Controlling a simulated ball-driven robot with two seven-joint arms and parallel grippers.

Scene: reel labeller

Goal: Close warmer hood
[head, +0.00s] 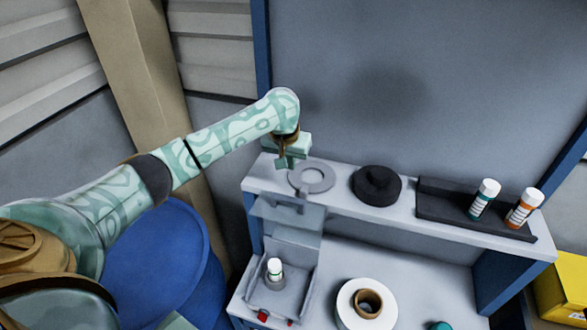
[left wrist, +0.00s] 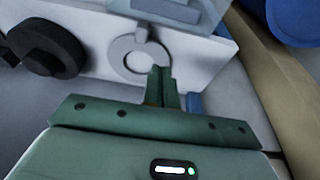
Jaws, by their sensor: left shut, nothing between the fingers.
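The warmer (head: 258,302) is a grey open box on the bench at the lower middle of the head view. A white-capped vial (head: 274,268) stands in it. Its hood (head: 287,214) is a pale, see-through panel standing raised at the back of the box, so the warmer is open. The hood also shows at the top of the left wrist view (left wrist: 172,10). My left gripper (head: 283,163) is shut and empty, above the shelf's left end, behind and above the hood and apart from it. Its fingertips show in the left wrist view (left wrist: 160,72). My right gripper is out of view.
On the shelf (head: 340,196) lie a flat grey ring (head: 312,178), a black round piece (head: 376,185) and a dark tray (head: 448,207) with two capped vials. A white reel (head: 348,304) sits right of the warmer. A blue drum (head: 160,262) stands at left.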

